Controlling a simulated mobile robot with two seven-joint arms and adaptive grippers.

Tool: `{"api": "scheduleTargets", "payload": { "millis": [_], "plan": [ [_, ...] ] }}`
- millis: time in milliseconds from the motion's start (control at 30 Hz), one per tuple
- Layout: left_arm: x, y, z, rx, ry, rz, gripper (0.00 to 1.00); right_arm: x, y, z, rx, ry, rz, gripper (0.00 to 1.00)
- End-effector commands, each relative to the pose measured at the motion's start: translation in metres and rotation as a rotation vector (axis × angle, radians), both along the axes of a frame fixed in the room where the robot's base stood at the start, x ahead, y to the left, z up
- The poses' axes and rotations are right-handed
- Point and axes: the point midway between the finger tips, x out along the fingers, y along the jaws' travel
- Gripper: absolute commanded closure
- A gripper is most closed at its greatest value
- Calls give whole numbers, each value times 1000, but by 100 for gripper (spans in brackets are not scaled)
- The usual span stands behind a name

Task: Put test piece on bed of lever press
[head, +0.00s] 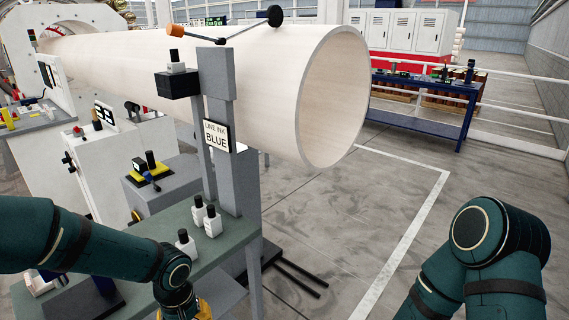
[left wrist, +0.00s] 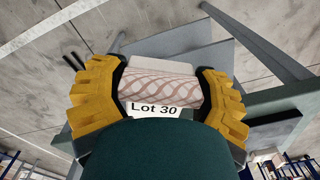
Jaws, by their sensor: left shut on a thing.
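My left gripper (left wrist: 160,90) has its two yellow fingers around a pale cylinder with a reddish wavy net pattern, the likely test piece (left wrist: 158,88). A white "Lot 30" label (left wrist: 154,109) shows by its lower edge. In the head view only a little of the left gripper (head: 186,308) shows at the bottom edge, over the near side of the green-topped table, and the piece is hidden. A lever (head: 222,40) with an orange handle and black ball shows above a grey upright post (head: 217,80). I cannot clearly make out a press bed. My right gripper is out of view.
White bottles (head: 212,222) with black caps stand on the green table (head: 165,222), by a "LINE INK BLUE" sign (head: 217,136). A black bracket (head: 177,85) holds another bottle. A large pale tube (head: 330,95) lies behind. Floor on the right is open.

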Motion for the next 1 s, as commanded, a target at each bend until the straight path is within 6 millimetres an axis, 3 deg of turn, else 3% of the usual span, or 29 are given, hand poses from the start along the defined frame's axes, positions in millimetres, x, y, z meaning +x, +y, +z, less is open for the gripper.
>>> {"api": "scheduleTargets", "payload": {
  "millis": [100, 300, 1000],
  "plan": [
    [6, -18, -23, -5, 6, -185, 73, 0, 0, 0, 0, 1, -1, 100],
    [10, -33, -43, -11, 3, -355, 73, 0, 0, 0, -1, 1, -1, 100],
    [10, -35, -45, -11, -1, -377, 73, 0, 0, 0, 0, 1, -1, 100]
  ]
}}
